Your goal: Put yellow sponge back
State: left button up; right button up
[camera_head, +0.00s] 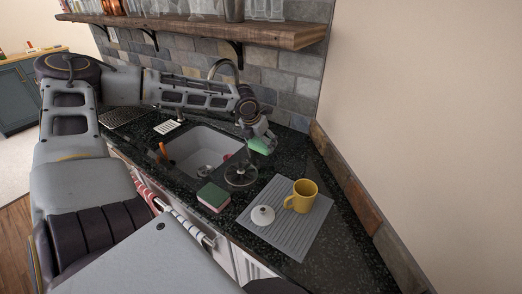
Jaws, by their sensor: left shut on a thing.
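My left gripper (262,137) reaches in from the left over the counter, to the right of the sink. It is shut on a small green sponge-like block (261,146), held near the back of the counter. No yellow face of this block shows, and the fingers hide part of it. A second block-shaped sponge (214,196), green on top with a reddish side, lies on the dark counter in front of the sink. My right gripper is not in view.
A grey drying mat (284,232) holds a yellow mug (301,195) and a white lid-like piece (262,215). A faucet (222,66) rises behind the sink. A wooden shelf (240,33) hangs above.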

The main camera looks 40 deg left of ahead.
aim_at(259, 143)
pick_arm(q)
jog(key=shift+f, duration=1.5)
jog(key=shift+f+b, duration=0.3)
jog(key=shift+f, duration=0.25)
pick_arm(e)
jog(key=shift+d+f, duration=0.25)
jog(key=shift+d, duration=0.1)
pick_arm(q)
jog(key=shift+f, duration=0.1)
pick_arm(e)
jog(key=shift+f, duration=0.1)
pick_arm(q)
jog(key=o, duration=0.9)
jog(key=shift+o, duration=0.2)
jog(key=shift+r, duration=0.2)
